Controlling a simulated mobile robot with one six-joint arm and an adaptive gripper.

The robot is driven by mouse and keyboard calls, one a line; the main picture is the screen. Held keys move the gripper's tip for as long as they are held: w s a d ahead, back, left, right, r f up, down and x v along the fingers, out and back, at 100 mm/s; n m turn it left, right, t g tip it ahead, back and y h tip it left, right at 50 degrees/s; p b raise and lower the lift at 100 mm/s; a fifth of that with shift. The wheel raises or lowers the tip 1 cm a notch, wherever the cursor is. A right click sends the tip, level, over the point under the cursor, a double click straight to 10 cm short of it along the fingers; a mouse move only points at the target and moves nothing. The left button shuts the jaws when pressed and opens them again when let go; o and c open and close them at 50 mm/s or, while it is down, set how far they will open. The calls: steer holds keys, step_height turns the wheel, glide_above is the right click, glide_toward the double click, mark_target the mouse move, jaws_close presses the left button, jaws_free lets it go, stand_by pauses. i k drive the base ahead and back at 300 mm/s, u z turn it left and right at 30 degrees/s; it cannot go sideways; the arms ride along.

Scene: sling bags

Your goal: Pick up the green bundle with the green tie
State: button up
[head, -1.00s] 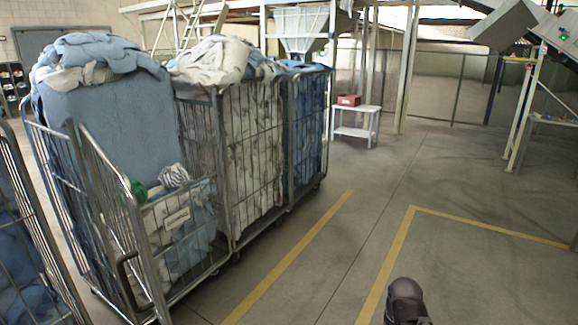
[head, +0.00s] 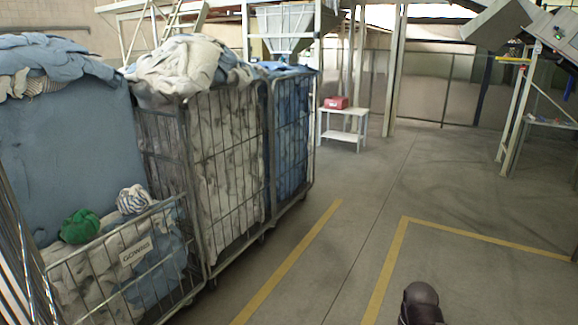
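A green bundle (head: 80,226) sits at the left in the head view, on the laundry inside the nearest wire cage trolley (head: 160,215). It rests against the large blue bag behind it, just above the trolley's lowered front. Its tie cannot be made out at this size. A white and dark striped bundle (head: 133,199) lies to its right, a little farther off. A dark rounded part of my arm (head: 421,302) shows at the bottom right. My gripper's fingers cannot be seen.
A white side table (head: 344,127) with a red box (head: 336,102) stands farther back. The floor with yellow lines (head: 290,262) is clear.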

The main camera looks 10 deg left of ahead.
mark_target(84, 224)
steer(key=u, duration=0.15)
steer(key=i, duration=1.65)
steer(key=u, duration=0.7)
steer(key=i, duration=0.6)
steer(key=u, duration=0.95)
steer(key=i, duration=0.5)
steer(key=u, duration=0.55)
steer(key=i, duration=0.9)
steer(key=u, duration=0.15)
